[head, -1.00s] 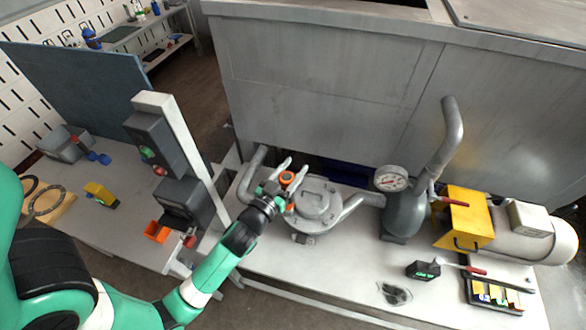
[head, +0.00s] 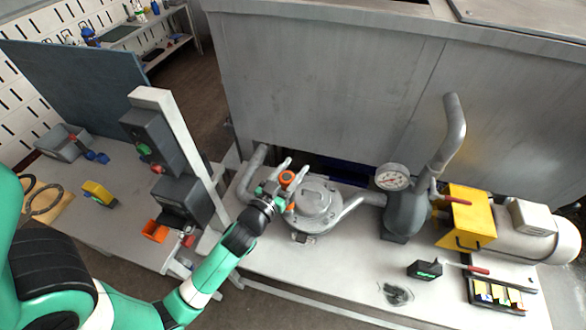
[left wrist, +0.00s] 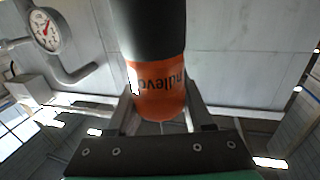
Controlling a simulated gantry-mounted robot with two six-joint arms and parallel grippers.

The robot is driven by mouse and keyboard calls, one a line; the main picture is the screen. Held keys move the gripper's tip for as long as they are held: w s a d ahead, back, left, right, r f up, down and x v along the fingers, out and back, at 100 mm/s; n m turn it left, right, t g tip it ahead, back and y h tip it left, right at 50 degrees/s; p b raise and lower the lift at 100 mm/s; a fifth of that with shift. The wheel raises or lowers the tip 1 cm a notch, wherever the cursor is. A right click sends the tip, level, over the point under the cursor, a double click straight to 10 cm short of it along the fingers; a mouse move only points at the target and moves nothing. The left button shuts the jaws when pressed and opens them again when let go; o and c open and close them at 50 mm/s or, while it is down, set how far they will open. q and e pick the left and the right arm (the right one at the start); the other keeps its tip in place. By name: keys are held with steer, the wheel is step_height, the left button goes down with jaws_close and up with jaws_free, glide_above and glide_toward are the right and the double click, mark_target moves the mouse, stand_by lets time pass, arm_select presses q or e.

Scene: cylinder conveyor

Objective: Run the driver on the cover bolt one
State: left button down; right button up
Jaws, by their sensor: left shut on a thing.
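The driver (head: 287,178) is a tool with an orange section, and it sits in the jaws of my left gripper (head: 280,175) over the left side of the pump cover. In the left wrist view the driver (left wrist: 160,100) shows large, with a black part above an orange band, between the two fingers of my left gripper (left wrist: 160,118). The round grey pump cover (head: 318,203) lies on the bench with pipes to both sides. Cover bolt one is too small or hidden to tell, as is any contact with the driver's tip. My right gripper is out of view.
A pressure gauge (head: 392,177) and a grey upright pipe (head: 452,140) stand right of the pump. A yellow guard (head: 468,215) and motor (head: 535,235) are further right. A small black box (head: 424,269) lies in front. A grey post (head: 180,150) with control boxes stands left.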

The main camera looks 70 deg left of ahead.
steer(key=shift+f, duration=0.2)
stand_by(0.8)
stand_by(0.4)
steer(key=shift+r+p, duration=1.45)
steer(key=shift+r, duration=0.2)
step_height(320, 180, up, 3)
steer(key=p, duration=0.2)
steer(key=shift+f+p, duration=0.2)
steer(key=shift+p, duration=0.15)
